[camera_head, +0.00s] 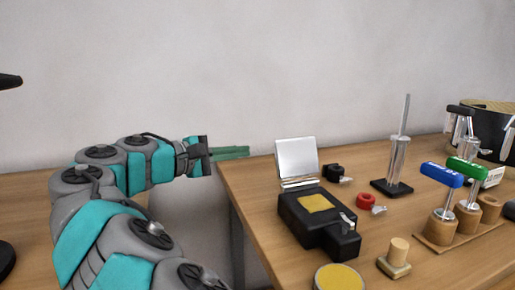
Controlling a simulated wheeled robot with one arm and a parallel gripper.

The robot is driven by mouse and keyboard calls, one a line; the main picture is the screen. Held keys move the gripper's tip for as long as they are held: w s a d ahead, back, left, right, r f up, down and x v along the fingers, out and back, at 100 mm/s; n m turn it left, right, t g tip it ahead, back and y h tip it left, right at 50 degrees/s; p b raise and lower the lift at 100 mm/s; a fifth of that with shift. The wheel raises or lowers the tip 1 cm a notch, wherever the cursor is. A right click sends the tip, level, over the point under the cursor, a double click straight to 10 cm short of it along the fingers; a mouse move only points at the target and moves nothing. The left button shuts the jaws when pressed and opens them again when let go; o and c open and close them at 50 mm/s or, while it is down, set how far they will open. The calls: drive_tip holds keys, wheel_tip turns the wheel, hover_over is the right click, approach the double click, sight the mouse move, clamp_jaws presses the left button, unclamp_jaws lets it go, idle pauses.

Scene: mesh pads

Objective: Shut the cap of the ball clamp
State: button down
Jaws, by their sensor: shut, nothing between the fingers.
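What looks like the ball clamp is a black block (303,229) with a yellow square pad on top, on the right-hand table. Its silver cap (297,158) stands open, nearly upright, at the block's far edge. A small silver latch piece (348,218) shows at the block's right side. I see no ball. My gripper (247,153) has green fingers, shut and empty, pointing right. In the picture it is left of the cap, near the table's far left corner, and apart from the cap.
Right of the clamp are a small black part (333,172), a red ring part (366,201) and a rod on a black base (391,187). A wooden peg (397,258) and round yellow pad (339,279) lie nearer. A screwdriver rack (437,241) stands right. A gap separates the tables.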

sight(294, 157)
drive_tip(key=b+x, duration=0.3)
drive_tip(key=x, duration=0.7)
drive_tip(key=s, duration=0.1)
drive_tip(key=s+r+b, duration=0.1)
drive_tip(key=s+d, duration=0.1)
drive_tip(key=shift+s+d+r, duration=0.1)
drive_tip(key=shift+s+r, duration=0.15)
drive_tip(key=shift+s, duration=0.15)
